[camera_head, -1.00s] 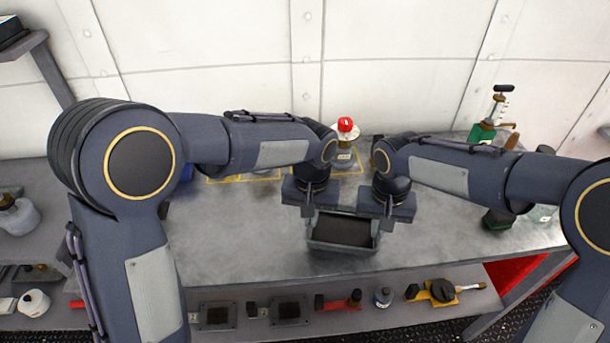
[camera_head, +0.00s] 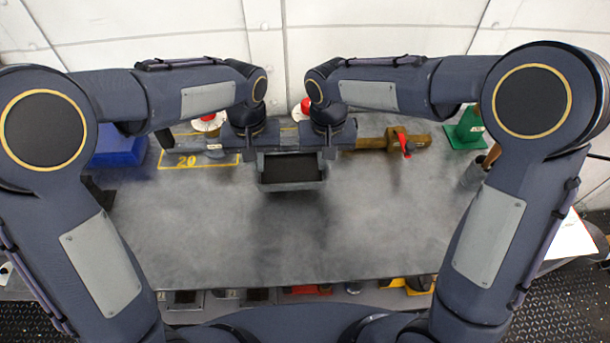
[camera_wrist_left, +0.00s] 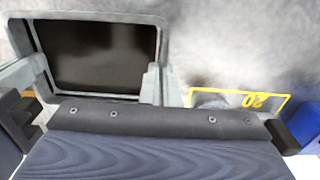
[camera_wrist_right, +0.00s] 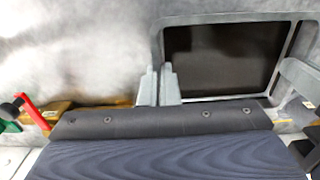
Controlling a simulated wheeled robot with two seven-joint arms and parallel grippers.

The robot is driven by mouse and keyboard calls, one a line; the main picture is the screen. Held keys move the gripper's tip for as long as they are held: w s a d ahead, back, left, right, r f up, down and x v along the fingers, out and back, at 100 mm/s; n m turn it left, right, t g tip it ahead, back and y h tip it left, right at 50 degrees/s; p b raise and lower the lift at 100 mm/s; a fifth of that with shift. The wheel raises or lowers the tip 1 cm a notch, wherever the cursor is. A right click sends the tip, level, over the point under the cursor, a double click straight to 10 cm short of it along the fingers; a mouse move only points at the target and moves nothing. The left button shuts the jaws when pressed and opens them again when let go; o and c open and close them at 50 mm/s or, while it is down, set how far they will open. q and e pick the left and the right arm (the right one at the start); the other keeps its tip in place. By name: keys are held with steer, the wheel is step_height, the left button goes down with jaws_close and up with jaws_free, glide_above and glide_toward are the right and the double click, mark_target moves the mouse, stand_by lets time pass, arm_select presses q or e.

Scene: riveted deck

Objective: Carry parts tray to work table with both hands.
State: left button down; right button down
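The parts tray (camera_head: 293,186) is a grey, shallow box with a dark inside, and it hangs level over the grey work table (camera_head: 290,255), with a shadow below it. Its rim also shows in the left wrist view (camera_wrist_left: 95,17) and in the right wrist view (camera_wrist_right: 230,17). My left gripper (camera_wrist_left: 160,85) has its fingers close together around the tray's left rim. My right gripper (camera_wrist_right: 158,85) has its fingers close together around the right rim. In the head view the wrists hide the fingertips. I cannot see anything inside the tray.
A blue bin (camera_head: 118,150) and a yellow outline marked 20 (camera_head: 187,161) with a grey tool lie at left. A brass valve (camera_head: 393,141) with a red handle and a green item (camera_head: 466,130) stand at right. The table's front middle is clear.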

mark_target(259, 175)
arm_select(q)
steer(key=shift+f, duration=0.25)
arm_select(e)
steer(key=shift+f, duration=0.25)
